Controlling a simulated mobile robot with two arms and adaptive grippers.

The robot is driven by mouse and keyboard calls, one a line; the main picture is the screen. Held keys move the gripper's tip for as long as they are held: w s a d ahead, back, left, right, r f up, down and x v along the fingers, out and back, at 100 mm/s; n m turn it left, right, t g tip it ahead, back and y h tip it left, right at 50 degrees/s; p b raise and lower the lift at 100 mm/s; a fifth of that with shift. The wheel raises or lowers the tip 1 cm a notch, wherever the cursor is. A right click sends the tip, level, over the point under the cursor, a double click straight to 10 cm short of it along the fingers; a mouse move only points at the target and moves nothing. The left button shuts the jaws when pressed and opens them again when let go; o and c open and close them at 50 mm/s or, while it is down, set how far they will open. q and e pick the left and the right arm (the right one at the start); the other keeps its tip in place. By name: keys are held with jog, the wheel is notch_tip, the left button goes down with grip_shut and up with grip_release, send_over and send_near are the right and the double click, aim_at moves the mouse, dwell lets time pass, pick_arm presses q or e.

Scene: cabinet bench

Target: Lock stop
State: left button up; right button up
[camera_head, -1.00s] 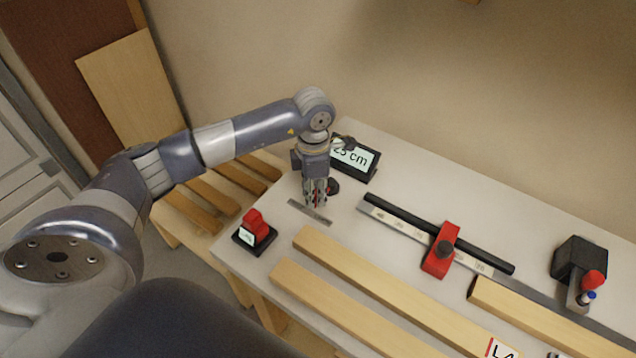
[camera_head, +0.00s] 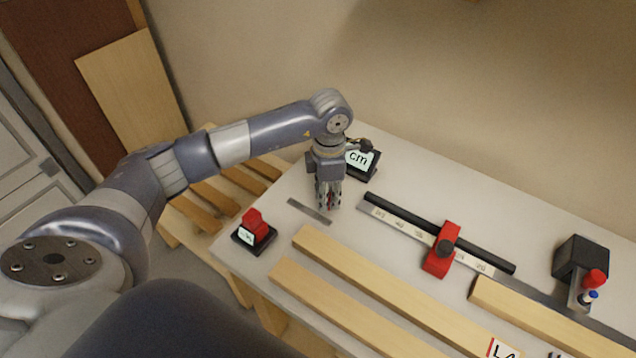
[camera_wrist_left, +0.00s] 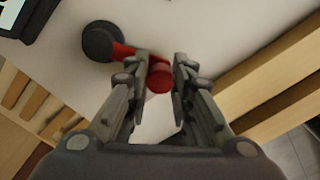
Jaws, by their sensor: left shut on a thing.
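A red lever (camera_wrist_left: 160,77) with a round dark hub (camera_wrist_left: 102,42) is at the left end of the bench. My left gripper (camera_head: 329,204) points down there, and its fingers are shut on the lever's rounded red end, also seen in the left wrist view (camera_wrist_left: 161,78). In the head view the gripper hides most of the lever and hub. A red stop (camera_head: 440,262) with a black knob (camera_head: 445,247) sits across the metal scale (camera_head: 405,226) in the middle of the bench. My right gripper is out of view.
A display reading "cm" (camera_head: 362,160) stands close behind my gripper. A red switch on a dark base (camera_head: 254,237) is at the front left. Wooden strips (camera_head: 370,275) lie in front, and a black block (camera_head: 580,260) stands at the right.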

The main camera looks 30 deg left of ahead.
pick_arm(q)
jog(key=shift+w+d, duration=0.2)
jog(key=shift+d, duration=0.2)
dwell(0.5)
jog(key=o, duration=0.8)
jog(key=shift+c, duration=0.2)
jog(key=shift+r, duration=0.15)
jog(key=shift+r+p, duration=2.15)
jog(key=shift+r, duration=2.25)
jog(key=shift+f, duration=0.1)
